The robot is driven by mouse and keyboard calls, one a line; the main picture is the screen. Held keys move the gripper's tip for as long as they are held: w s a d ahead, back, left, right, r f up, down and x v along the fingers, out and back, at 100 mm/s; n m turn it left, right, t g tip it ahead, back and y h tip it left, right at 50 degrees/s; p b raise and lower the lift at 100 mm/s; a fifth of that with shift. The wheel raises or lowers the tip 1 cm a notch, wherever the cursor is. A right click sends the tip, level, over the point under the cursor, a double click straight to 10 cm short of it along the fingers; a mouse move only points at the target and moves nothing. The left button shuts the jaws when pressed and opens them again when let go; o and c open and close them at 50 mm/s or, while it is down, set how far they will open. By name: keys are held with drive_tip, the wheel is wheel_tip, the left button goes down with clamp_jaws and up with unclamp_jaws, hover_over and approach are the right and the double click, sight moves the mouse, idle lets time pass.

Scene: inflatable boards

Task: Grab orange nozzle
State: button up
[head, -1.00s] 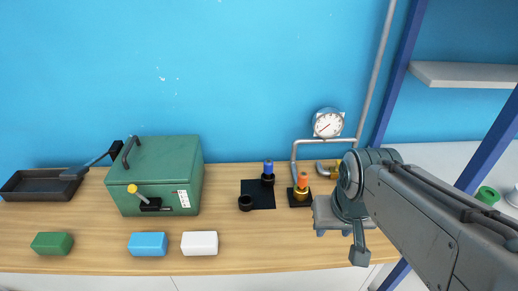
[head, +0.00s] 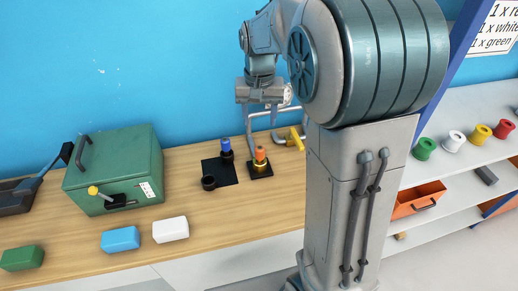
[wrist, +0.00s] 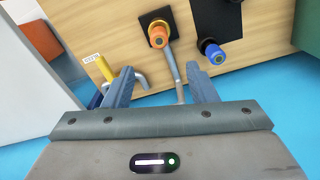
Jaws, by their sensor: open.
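The orange nozzle (head: 260,153) stands upright in a gold fitting on a small black square on the bench. In the wrist view the orange nozzle (wrist: 160,35) is ahead of the fingertips, close to midway between them in the picture. My gripper (head: 260,112) is raised above the bench near the wall, above the nozzle in the head view. In the wrist view my gripper (wrist: 160,70) has its two fingers spread, with nothing held between them. It is apart from the nozzle.
A blue nozzle (head: 226,146) and a black ring (head: 208,183) are on a black mat beside the orange nozzle. A grey pipe (wrist: 172,68) and a yellow handle (head: 296,138) are close by. A green box (head: 115,170) stands left. Bench front is partly clear.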

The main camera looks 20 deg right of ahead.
sight(260, 148)
wheel_tip(260, 148, down, 8)
drive_tip(key=shift+s+f+p, duration=0.15)
drive_tip(key=shift+f+p, duration=0.2)
drive_tip(key=shift+f, duration=1)
drive_tip(key=shift+s+f+p, duration=0.1)
drive_tip(key=shift+f+p, duration=0.2)
drive_tip(key=shift+f, duration=1.05)
drive_tip(key=c, duration=1.1)
